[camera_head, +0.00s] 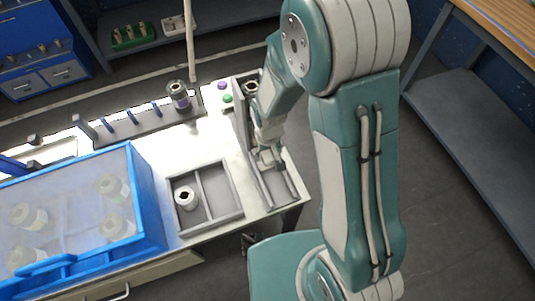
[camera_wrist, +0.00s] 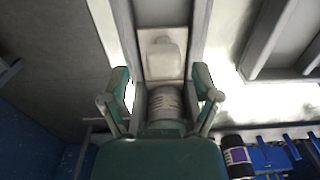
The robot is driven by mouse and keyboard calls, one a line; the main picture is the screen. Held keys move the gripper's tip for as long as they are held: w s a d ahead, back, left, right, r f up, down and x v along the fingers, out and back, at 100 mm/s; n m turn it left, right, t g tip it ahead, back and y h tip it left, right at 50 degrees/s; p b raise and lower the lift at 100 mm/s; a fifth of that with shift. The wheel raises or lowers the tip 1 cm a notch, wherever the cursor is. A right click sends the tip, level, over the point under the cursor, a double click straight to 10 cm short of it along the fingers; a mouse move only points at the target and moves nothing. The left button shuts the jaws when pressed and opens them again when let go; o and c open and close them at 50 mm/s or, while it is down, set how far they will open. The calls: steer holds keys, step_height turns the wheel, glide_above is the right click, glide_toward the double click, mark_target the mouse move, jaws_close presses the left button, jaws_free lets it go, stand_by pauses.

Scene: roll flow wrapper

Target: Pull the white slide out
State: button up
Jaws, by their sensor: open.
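The white slide (camera_wrist: 162,62) is a pale plate with a raised knob, lying in a grey channel (camera_wrist: 208,12) in the wrist view. My gripper (camera_head: 268,158) is over the channel at the right end of the table. In the wrist view, my gripper (camera_wrist: 161,88) is open, with one finger on each side of the channel. The knob shows between and beyond the fingertips, with no visible grip on it. A grey roll with printed marks (camera_wrist: 165,103) shows between the fingers.
A grey divided tray (camera_head: 222,213) holding one white roll (camera_head: 186,198) is left of the channel. A blue-framed clear box (camera_head: 150,200) stands further left.

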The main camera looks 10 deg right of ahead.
steer(key=shift+f, duration=0.75)
steer(key=shift+a+f, duration=0.1)
steer(key=shift+a, duration=0.25)
steer(key=shift+d, duration=0.15)
jaws_close()
